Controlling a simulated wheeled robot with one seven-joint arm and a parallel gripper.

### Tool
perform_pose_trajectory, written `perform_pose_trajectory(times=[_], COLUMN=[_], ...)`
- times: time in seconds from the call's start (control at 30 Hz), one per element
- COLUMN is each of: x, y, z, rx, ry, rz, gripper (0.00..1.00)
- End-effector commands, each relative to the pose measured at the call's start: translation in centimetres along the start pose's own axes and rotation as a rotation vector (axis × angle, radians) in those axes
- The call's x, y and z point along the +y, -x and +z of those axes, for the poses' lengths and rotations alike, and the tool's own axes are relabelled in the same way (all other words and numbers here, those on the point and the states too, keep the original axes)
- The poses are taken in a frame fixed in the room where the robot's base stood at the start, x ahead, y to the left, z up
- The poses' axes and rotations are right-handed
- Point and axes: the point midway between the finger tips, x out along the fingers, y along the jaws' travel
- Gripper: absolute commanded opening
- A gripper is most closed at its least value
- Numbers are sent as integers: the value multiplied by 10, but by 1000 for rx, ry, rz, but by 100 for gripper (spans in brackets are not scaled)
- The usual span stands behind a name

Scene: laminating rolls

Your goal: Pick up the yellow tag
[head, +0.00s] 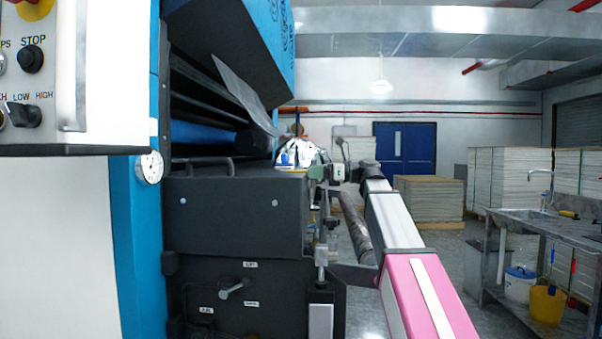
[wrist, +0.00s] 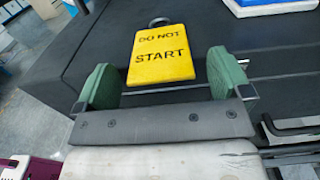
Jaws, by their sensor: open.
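The yellow tag (wrist: 161,58) lies on a dark machine surface in the wrist view, with "DO NOT START" in black letters. A dark ring or loop shows at its far end. My gripper (wrist: 166,78) is open, with one green finger to the left of the tag and one to the right. The tag's near end reaches between the fingertips, with a gap on each side; I cannot tell the height between them. In the head view my gripper (head: 322,172) is small at the end of my arm, over the machine's dark top, and I cannot make out the tag there.
The dark machine (head: 240,215) fills the left, with a clear sheet (head: 245,95) jutting above. A blue and white object (wrist: 272,6) lies beyond the right finger. Black bent rods (wrist: 290,130) lie at the lower right. The machine top's edge is at the left in the wrist view.

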Motion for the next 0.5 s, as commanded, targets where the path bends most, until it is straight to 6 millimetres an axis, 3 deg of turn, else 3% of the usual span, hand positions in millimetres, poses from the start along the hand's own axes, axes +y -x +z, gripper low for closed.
perform_pose_trajectory(times=[0.17,0.33,0.5], x=[0,0,0], y=[0,0,0], z=[0,0,0], rx=[0,0,0], ry=[0,0,0], rz=[-1,0,0], gripper=[96,44,43])
